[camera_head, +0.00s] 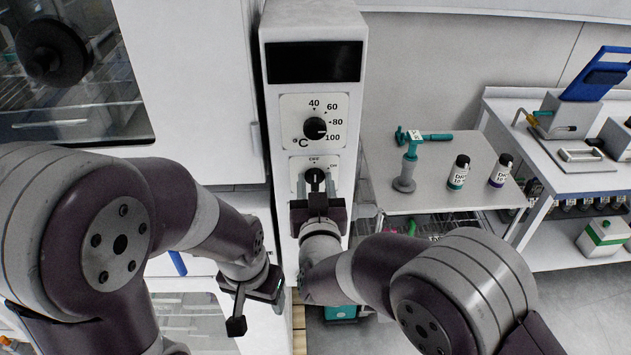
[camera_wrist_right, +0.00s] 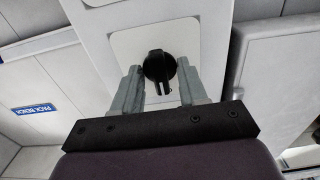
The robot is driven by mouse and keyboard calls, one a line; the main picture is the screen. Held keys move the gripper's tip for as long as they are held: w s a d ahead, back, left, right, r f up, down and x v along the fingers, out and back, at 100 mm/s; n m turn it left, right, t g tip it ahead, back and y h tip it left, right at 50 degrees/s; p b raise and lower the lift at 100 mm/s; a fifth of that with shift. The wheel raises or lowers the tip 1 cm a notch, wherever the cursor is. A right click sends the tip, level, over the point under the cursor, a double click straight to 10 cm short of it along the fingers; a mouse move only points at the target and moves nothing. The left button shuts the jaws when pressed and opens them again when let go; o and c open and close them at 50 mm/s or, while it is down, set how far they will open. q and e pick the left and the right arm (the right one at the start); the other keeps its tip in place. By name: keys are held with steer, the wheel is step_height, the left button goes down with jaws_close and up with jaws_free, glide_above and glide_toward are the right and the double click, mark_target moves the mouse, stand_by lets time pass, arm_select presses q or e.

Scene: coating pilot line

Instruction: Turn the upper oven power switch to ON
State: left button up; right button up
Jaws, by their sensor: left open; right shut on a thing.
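The oven's control column (camera_head: 346,120) is white, with a black display at the top and a temperature dial (camera_head: 315,128) marked 40 to 100 °C. Below the dial is the black power switch knob (camera_head: 314,175) on a pale plate; its small labels are hard to read. My right gripper (camera_head: 316,184) is shut on this knob, partly hiding it. In the right wrist view the knob (camera_wrist_right: 160,65) sits between the two grey fingertips, its raised grip roughly vertical. My left gripper (camera_head: 257,306) is open and empty, low and left of the column.
A glass-windowed oven door (camera_head: 195,80) with a round black knob (camera_head: 52,50) is at the left. To the right, a small table (camera_head: 430,195) holds a teal-handled stand (camera_head: 406,165) and two bottles (camera_head: 459,172). A white bench (camera_head: 570,175) with equipment stands further right.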

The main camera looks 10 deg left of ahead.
steer(key=shift+f+m+b, duration=0.25)
steer(key=shift+m+b, duration=0.25)
steer(key=shift+b, duration=0.35)
steer(key=shift+m+b, duration=0.6)
steer(key=shift+b, duration=0.05)
steer(key=m+b, duration=0.2)
steer(key=b, duration=0.1)
steer(key=shift+m, duration=0.4)
steer(key=shift+m+b, duration=0.4)
steer(key=shift+b, duration=0.15)
steer(key=shift+r, duration=0.15)
